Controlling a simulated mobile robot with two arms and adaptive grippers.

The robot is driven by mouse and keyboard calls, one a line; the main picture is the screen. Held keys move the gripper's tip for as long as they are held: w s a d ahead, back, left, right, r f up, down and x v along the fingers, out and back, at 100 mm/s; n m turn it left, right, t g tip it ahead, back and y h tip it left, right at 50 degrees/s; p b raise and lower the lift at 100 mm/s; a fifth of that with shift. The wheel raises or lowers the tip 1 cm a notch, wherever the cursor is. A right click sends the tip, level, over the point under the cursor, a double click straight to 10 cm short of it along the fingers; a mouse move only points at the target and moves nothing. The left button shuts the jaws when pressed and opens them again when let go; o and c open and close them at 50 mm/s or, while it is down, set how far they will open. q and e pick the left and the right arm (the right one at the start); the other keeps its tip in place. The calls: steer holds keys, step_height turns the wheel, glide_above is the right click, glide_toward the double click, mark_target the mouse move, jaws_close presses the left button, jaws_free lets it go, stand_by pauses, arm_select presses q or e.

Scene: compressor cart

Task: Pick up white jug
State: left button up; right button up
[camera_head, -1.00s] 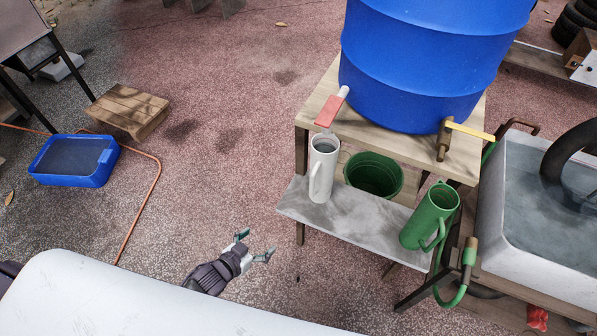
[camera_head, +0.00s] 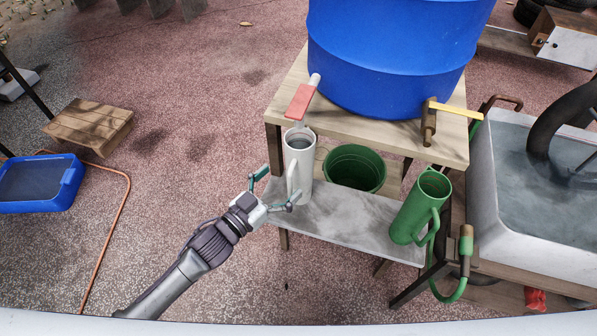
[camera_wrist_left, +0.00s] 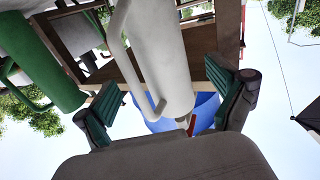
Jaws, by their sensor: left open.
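The white jug (camera_head: 300,164) stands upright on the grey shelf (camera_head: 352,216) of the wooden stand, under the tap with the red handle. It holds liquid, and its handle faces toward the front. My left gripper (camera_head: 272,186) is open, just in front and to the left of the jug. In the left wrist view the jug (camera_wrist_left: 158,60) and its handle show between the two spread fingers (camera_wrist_left: 168,108), which do not close on it. My right gripper is not in view.
A green jug (camera_head: 420,206) stands on the shelf's right end. A green bucket (camera_head: 355,169) is behind the shelf. A blue barrel (camera_head: 385,60) sits above, with a red tap handle (camera_head: 299,101) over the white jug. A water basin (camera_head: 535,215) is at the right.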

mark_target(297, 177)
arm_select(q)
steer(key=x, duration=0.5)
steer(key=shift+w+f, duration=0.2)
steer(key=shift+f, duration=0.05)
steer(key=c, duration=1.8)
steer(key=shift+r, duration=0.15)
jaws_close()
